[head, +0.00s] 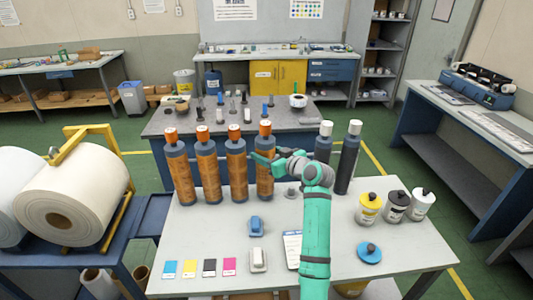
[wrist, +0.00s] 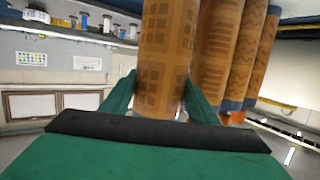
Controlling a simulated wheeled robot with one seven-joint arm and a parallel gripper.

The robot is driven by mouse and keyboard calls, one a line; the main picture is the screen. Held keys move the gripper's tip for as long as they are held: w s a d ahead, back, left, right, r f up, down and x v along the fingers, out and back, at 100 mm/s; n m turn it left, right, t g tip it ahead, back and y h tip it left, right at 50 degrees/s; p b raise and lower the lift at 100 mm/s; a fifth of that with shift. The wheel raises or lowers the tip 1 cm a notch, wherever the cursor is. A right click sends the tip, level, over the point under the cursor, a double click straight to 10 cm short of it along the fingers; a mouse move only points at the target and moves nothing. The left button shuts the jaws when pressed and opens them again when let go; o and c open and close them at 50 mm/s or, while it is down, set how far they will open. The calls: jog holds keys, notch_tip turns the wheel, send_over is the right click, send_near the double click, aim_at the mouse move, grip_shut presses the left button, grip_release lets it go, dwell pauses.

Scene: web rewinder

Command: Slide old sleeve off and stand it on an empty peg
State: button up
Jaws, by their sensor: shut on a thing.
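Several brown patterned sleeves with dark bands and orange tops stand upright in a row on the front table, such as the leftmost one (head: 181,178). My gripper (head: 262,160) is shut on the rightmost brown sleeve (head: 265,181), around its middle. In the wrist view, the fingers of my gripper (wrist: 160,98) close on both sides of this sleeve (wrist: 163,45). The sleeve is upright; I cannot tell whether its base touches the table. A short grey stub (head: 291,191), which looks like an empty peg, stands just right of it. Two dark cylinders with white tops (head: 349,158) stand behind my arm.
A blue item (head: 256,226), a white item (head: 258,260) and colour cards (head: 209,267) lie in front. A large white roll (head: 75,205) stands at left.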

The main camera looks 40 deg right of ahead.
jog(key=o, duration=1.3)
jog(key=v, duration=1.1)
jog(key=shift+w, duration=0.1)
